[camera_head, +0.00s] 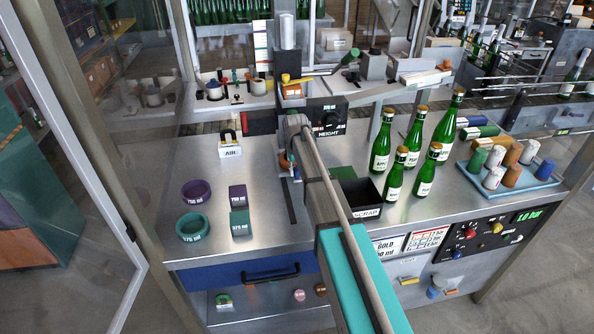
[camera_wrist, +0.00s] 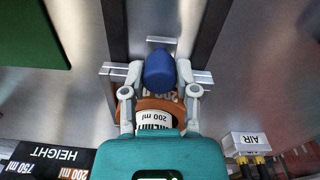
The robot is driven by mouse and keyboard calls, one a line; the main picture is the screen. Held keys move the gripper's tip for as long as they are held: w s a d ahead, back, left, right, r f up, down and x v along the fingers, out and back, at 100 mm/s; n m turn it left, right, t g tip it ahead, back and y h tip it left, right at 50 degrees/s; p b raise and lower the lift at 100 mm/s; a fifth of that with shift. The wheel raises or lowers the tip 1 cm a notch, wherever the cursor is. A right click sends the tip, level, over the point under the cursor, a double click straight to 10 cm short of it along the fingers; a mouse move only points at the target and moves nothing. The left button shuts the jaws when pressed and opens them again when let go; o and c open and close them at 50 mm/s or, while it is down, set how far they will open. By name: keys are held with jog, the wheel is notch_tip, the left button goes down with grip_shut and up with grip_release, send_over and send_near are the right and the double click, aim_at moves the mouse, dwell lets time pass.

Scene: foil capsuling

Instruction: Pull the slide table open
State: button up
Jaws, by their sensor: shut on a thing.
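In the wrist view, my gripper (camera_wrist: 160,82) has its two grey fingers on either side of a rounded blue knob (camera_wrist: 160,66) and is shut on it. A brown-orange part (camera_wrist: 178,106) with a 200 ml label lies just below the knob, partly hidden by the gripper body. A metal crosspiece (camera_wrist: 202,76) runs behind the fingers, over a metal strip between two dark slots; it looks like part of the slide table. In the head view, my gripper (camera_head: 288,160) is at the foot of the central machine, largely hidden by my arm. How far the slide is out cannot be told.
The HEIGHT box (camera_head: 328,117) stands close right of my gripper. The AIR block (camera_head: 229,146) is to the left. The SCRAP bin (camera_head: 361,200) and several green bottles (camera_head: 380,147) stand right of my arm. Purple (camera_head: 196,192) and teal (camera_head: 193,227) rings lie left.

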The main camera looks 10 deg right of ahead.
grip_shut()
jog(key=shift+s, duration=0.1)
jog(key=s, duration=1.9)
jog(key=shift+s, duration=0.15)
jog(key=o, duration=0.9)
grip_release()
jog(key=shift+o, duration=0.2)
jog(key=shift+s, duration=0.1)
jog(key=s+m, duration=0.1)
jog(key=s, duration=0.8)
jog(key=shift+s+m, duration=0.25)
jog(key=shift+m, duration=0.15)
